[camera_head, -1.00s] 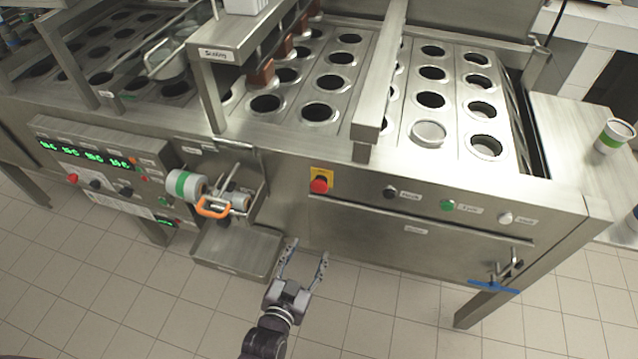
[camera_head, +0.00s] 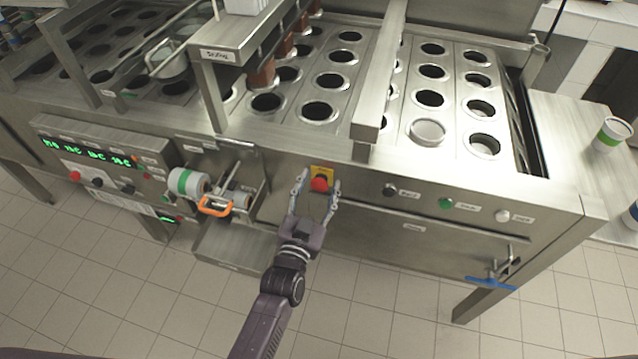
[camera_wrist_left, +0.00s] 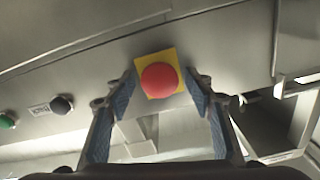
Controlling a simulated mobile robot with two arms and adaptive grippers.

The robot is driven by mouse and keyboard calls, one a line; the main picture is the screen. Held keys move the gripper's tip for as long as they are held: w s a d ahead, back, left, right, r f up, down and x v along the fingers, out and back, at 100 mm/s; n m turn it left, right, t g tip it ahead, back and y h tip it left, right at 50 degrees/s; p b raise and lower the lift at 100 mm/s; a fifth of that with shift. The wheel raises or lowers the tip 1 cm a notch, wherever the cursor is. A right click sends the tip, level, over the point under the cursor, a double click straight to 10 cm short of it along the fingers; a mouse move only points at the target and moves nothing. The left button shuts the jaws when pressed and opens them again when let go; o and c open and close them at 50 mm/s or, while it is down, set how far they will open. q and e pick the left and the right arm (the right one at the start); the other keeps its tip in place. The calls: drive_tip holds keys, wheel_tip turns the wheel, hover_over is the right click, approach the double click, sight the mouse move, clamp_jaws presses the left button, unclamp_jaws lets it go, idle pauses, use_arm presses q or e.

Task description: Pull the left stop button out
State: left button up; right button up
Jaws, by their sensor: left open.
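The red stop button (camera_head: 319,184) sits on a yellow square plate (camera_head: 322,172) on the front panel of the steel machine. My left gripper (camera_head: 318,182) is open, with one finger on each side of the button. In the left wrist view the red button (camera_wrist_left: 159,80) and its yellow plate show between the two spread fingertips (camera_wrist_left: 166,88). I see gaps between the fingers and the button there. Whether the button is pushed in or out, I cannot tell. My right gripper is not in view.
Black (camera_head: 390,190), green (camera_head: 446,203) and white (camera_head: 502,215) buttons lie right of the stop button. A roll holder with an orange handle (camera_head: 215,207) sticks out at left. Another red button (camera_head: 75,175) is on the control panel at far left.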

use_arm(q)
drive_tip(key=shift+c, duration=0.3)
clamp_jaws()
drive_tip(key=shift+s+a+p, duration=0.1)
drive_tip(key=shift+s+p, duration=0.3)
drive_tip(key=shift+p, duration=0.05)
drive_tip(key=shift+f, duration=0.15)
drive_tip(key=shift+c, duration=1.4)
unclamp_jaws()
drive_tip(key=shift+s, duration=0.1)
drive_tip(key=o, duration=0.3)
drive_tip(key=shift+s, duration=0.1)
drive_tip(key=shift+o, duration=0.2)
